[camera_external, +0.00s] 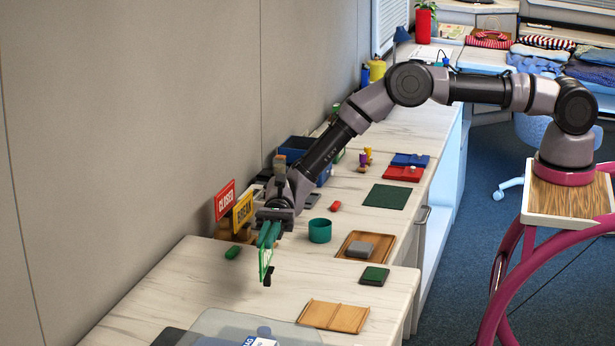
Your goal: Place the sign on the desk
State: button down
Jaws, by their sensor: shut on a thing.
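My gripper (268,237) points down above the near part of the pale marbled desk (150,307). It is shut on a thin green piece (263,265), seen nearly edge-on; it looks like a sign, but I cannot read its face. A small dark part shows at its lower end, and I cannot tell if it touches the desk. A red CLOSED sign (225,199) and a yellow sign (243,211) stand upright just left of my gripper, close to the wall. My wrist is close to the yellow sign.
A teal cup (320,231) and a wooden tray (348,253) with a grey block stand to the right. A small green object (232,253) lies at the left. A wooden board (333,316) and a dark green box (374,275) lie nearer the front edge.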

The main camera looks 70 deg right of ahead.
aim_at(267, 262)
jog(key=shift+f, duration=0.85)
jog(key=shift+f, duration=0.1)
jog(key=shift+f, duration=0.1)
jog(key=c, duration=1)
grip_release()
